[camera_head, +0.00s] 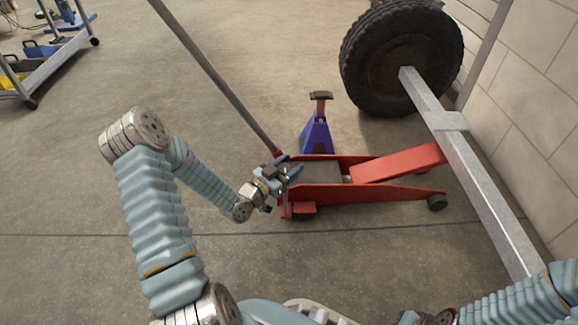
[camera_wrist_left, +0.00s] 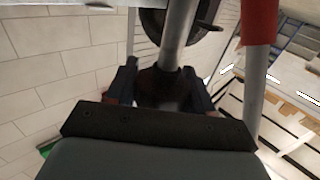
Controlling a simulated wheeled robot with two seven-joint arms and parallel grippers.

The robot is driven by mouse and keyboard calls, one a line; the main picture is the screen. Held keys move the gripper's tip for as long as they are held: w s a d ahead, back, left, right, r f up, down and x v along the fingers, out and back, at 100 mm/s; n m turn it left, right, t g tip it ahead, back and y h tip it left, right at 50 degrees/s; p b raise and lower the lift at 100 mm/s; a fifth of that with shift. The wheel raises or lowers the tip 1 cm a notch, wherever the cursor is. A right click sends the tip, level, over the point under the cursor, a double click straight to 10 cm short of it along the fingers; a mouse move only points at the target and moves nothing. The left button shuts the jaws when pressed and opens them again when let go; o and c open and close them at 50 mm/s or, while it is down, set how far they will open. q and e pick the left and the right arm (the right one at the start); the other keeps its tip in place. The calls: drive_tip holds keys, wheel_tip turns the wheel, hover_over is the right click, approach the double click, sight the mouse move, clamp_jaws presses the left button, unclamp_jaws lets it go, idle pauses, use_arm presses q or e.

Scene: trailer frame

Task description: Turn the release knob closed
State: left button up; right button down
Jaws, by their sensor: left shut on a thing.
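A red floor jack (camera_head: 400,166) stands on the floor with its long grey handle (camera_head: 215,72) leaning up to the left. My left gripper (camera_head: 288,170) is at the handle end of the jack, just below the handle's base. In the left wrist view its two dark fingers (camera_wrist_left: 161,88) are shut on a dark, shadowed part between them, the release knob (camera_wrist_left: 160,92). The knob's shape and turn angle are hard to make out. In the head view the gripper hides the knob. My right gripper is not in view; only part of that arm shows at the bottom right.
A blue jack stand (camera_head: 316,136) stands just behind the jack. A grey trailer beam (camera_head: 470,165) with a black wheel (camera_head: 400,60) runs along the right, near a block wall (camera_head: 535,120). A cart (camera_head: 50,62) is at the upper left. The floor at the left is clear.

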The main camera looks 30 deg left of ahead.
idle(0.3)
use_arm(q)
drive_tip(key=o, duration=1)
drive_tip(key=shift+c, duration=0.2)
drive_tip(key=p+v, duration=0.1)
drive_tip(key=v, duration=1.2)
drive_tip(key=shift+s+p, duration=0.3)
drive_tip(key=shift+s, duration=0.1)
drive_tip(key=shift+a+f, duration=0.1)
drive_tip(key=s+d+f+n+g, duration=0.1)
drive_tip(key=d+f+n+g, duration=0.2)
drive_tip(key=d+f+g, duration=1.05)
drive_tip(key=s+d+f+n+g, duration=0.2)
drive_tip(key=s+d+f+g, duration=0.1)
drive_tip(key=s+d, duration=0.55)
wheel_tip(320, 180, up, 16)
drive_tip(key=d+p, duration=0.1)
drive_tip(key=p, duration=1.5)
drive_tip(key=shift+s+d, duration=0.25)
drive_tip(key=shift+d, duration=0.1)
